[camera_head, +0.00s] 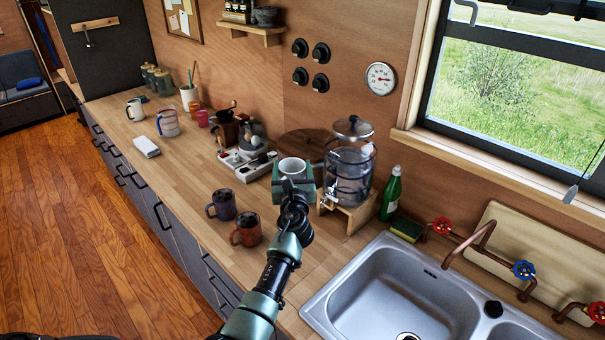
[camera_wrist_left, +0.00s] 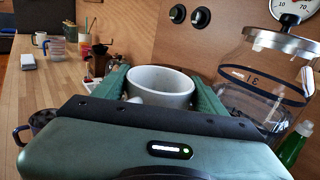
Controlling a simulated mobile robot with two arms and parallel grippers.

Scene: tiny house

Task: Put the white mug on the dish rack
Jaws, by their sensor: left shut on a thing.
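A white mug (camera_head: 292,167) is held by my left gripper (camera_head: 293,183) above the wooden counter, just left of the glass water dispenser. In the left wrist view the white mug (camera_wrist_left: 160,86) sits between the two green fingers of the left gripper (camera_wrist_left: 159,94), with its open rim facing up. The gripper is shut on the mug. The lower part of the mug is hidden by the gripper. I cannot see a dish rack in either view. My right gripper is not in view.
The glass dispenser (camera_head: 349,177) on its wooden stand (camera_head: 345,216) and a green bottle (camera_head: 391,193) stand right of the gripper. The sink (camera_head: 400,295) is at front right. The counter's left middle is mostly clear.

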